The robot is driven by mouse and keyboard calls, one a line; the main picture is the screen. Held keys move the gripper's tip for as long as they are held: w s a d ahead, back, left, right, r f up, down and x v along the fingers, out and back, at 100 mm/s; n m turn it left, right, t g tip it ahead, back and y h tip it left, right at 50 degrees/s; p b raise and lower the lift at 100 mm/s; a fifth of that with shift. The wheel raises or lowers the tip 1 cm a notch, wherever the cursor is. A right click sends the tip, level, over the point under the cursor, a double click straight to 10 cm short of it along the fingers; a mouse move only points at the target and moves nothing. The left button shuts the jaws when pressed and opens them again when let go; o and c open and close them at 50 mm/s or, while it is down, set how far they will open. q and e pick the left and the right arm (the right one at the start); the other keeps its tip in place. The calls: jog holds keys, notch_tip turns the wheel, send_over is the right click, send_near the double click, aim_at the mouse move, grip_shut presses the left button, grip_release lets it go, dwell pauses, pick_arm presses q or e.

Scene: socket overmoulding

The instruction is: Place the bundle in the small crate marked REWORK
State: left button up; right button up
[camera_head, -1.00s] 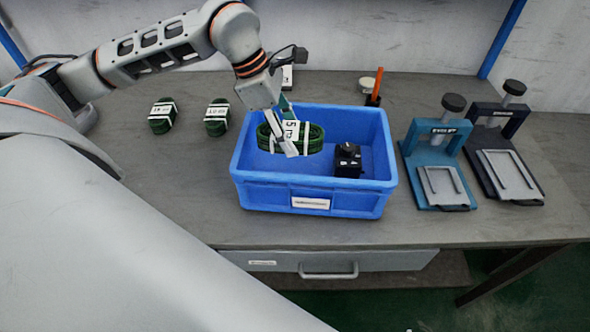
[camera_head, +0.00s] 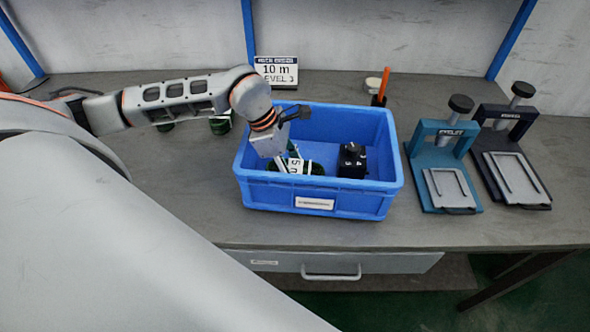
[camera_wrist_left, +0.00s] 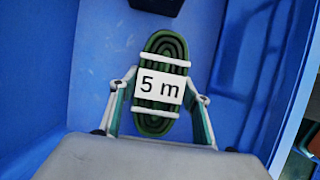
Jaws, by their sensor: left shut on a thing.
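The bundle (camera_head: 314,169) is a coiled green cable with white bands and a "5 m" tag. It is down inside the blue crate (camera_head: 279,196), in the left part. A small white label is on the crate's front, too small to read. My left gripper (camera_head: 294,163) is shut on the bundle inside the crate. In the left wrist view the gripper (camera_wrist_left: 159,98) has a finger on each side of the bundle (camera_wrist_left: 166,48), over the blue crate floor (camera_wrist_left: 104,45). Whether the bundle touches the floor I cannot tell. My right gripper is not in view.
A black box (camera_head: 352,162) stands in the crate's right part. Two clamp presses, teal (camera_head: 445,190) and dark (camera_head: 515,180), stand to the right. A "10 m" sign (camera_head: 276,71) stands behind. Another green coil (camera_head: 220,125) is partly hidden behind my arm.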

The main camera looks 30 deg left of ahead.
pick_arm(q)
jog(key=o, duration=1.2)
jog(key=shift+c, duration=0.2)
jog(key=v, duration=1.2)
